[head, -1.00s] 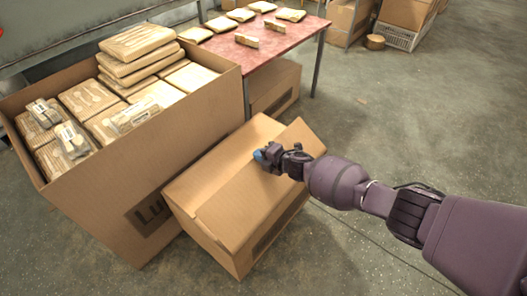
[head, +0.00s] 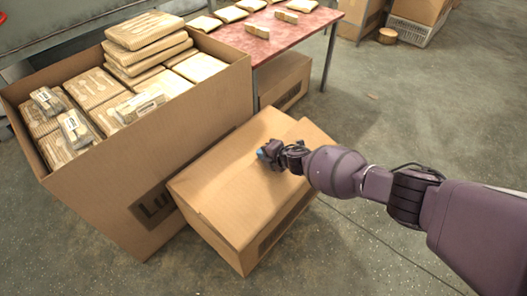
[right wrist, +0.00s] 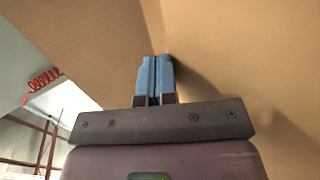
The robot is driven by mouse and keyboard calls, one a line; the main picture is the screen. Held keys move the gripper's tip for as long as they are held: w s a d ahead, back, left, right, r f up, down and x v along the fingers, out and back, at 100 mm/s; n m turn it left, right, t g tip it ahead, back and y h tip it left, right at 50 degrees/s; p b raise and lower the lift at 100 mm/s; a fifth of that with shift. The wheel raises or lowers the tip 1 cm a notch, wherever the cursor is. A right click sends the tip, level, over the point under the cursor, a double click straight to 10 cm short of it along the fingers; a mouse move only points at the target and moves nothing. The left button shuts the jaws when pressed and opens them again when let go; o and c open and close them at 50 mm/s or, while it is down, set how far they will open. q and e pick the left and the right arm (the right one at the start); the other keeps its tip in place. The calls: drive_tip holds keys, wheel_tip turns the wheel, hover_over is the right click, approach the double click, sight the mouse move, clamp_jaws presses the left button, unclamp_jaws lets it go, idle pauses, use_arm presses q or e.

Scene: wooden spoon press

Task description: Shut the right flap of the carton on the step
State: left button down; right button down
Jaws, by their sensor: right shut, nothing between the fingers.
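The closed-looking brown carton (head: 222,168) stands in the middle of the head view, beside a larger box. Its right flap (head: 243,208) lies nearly flat across the top, beside the left part of the lid. Whether it is fully flush I cannot tell. My right gripper (head: 262,154) is shut and empty, its blue fingertips at the flap's inner edge near the middle of the top. In the right wrist view the shut blue fingers (right wrist: 154,80) point at brown cardboard (right wrist: 235,60), at or very near it. The step under the carton cannot be made out. My left gripper is out of view.
A large open box (head: 110,205) full of wrapped wooden-cutlery packs (head: 95,87) stands close on the left. A red-topped table (head: 285,42) with several packs is behind, with another carton (head: 285,82) beneath. The floor (head: 400,100) at right is clear.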

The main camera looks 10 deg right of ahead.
drive_tip(key=shift+w+a+f, duration=0.1)
drive_tip(key=shift+a+f, duration=0.1)
drive_tip(key=shift+f, duration=0.75)
drive_tip(key=shift+w+f, duration=0.1)
